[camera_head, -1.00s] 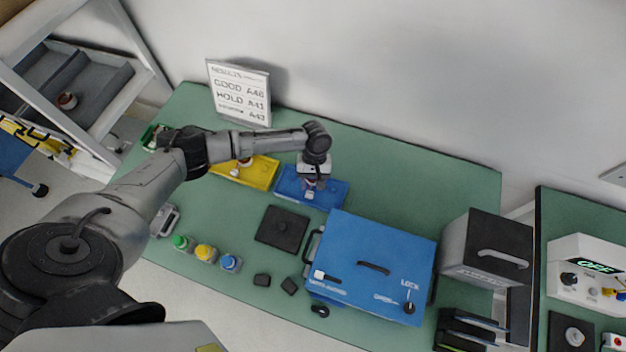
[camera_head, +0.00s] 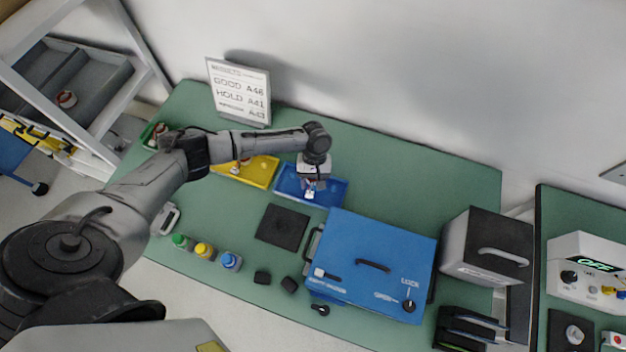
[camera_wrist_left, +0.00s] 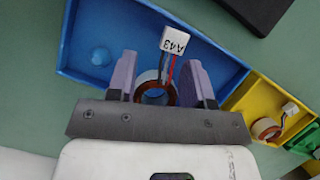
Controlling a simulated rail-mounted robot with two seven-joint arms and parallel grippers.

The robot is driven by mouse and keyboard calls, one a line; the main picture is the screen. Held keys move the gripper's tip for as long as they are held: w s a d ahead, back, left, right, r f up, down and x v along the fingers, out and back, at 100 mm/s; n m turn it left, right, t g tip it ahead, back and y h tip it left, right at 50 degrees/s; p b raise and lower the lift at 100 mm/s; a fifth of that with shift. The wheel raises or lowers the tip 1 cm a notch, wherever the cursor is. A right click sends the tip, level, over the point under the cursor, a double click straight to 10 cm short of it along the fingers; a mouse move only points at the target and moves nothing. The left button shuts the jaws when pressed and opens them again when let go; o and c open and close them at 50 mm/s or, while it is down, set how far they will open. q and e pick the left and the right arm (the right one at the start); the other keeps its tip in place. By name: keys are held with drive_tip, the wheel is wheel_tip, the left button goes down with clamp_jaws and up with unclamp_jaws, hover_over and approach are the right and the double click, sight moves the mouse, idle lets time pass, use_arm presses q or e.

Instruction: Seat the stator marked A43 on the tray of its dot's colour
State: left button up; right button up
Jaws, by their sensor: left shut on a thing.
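My left gripper (camera_head: 311,187) is shut on a stator (camera_wrist_left: 154,94), a ring with copper windings, at the blue tray (camera_head: 338,191). In the left wrist view the fingers (camera_wrist_left: 161,82) sit on both sides of the ring. I cannot tell whether the stator touches the tray floor. No coloured dot is readable. My right gripper is not in view.
The yellow tray (camera_head: 262,173) beside it holds another stator (camera_wrist_left: 265,128); a green tray (camera_wrist_left: 303,142) lies beyond. A results board (camera_head: 240,93) stands behind.

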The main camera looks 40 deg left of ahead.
use_arm(q)
drive_tip(key=shift+f, duration=0.55)
idle(0.4)
drive_tip(key=shift+f, duration=0.25)
drive_tip(key=o, duration=0.7)
drive_tip(key=shift+c, duration=0.2)
drive_tip(key=shift+o, duration=0.8)
drive_tip(key=shift+r+p, duration=0.15)
drive_tip(key=shift+p, duration=0.15)
